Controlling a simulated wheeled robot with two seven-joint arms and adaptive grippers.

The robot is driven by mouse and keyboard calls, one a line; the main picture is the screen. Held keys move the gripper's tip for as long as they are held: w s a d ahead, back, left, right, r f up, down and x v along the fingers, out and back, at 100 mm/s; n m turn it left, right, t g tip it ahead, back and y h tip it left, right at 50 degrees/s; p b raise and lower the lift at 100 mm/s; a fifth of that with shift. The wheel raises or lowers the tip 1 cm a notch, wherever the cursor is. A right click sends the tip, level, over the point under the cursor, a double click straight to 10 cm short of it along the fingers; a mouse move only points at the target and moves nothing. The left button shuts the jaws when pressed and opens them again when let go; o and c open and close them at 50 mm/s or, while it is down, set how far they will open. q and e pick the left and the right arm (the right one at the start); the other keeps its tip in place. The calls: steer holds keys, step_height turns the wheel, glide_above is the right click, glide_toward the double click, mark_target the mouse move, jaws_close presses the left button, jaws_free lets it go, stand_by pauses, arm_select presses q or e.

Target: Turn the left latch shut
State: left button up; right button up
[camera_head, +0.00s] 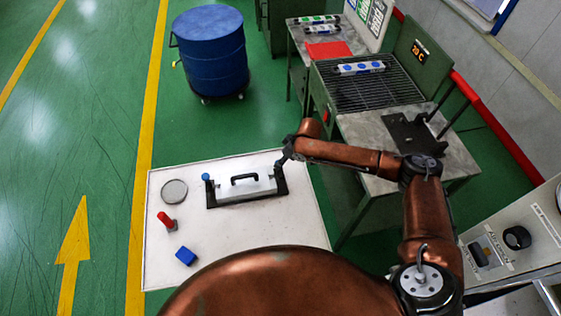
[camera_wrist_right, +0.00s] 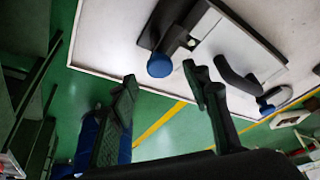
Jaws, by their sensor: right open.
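The mould (camera_head: 246,188) lies on the white table, with a pale lid, a black handle and dark end brackets. The left latch has a blue knob (camera_head: 206,177) at the mould's left end; it also shows far off in the right wrist view (camera_wrist_right: 265,109). The right latch's blue knob (camera_wrist_right: 159,66) is large and near in the wrist view, and my gripper hides it in the head view.
On the white table (camera_head: 297,228) are a round grey disc (camera_head: 174,192), a red-handled tool (camera_head: 166,221) and a blue block (camera_head: 186,256). A blue drum (camera_head: 210,55) stands behind. A grill bench (camera_head: 350,88) is at right.

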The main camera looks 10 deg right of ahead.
mark_target(280, 169)
steer(key=shift+x, duration=1.5)
steer(key=shift+c, duration=0.3)
steer(key=c, duration=1.1)
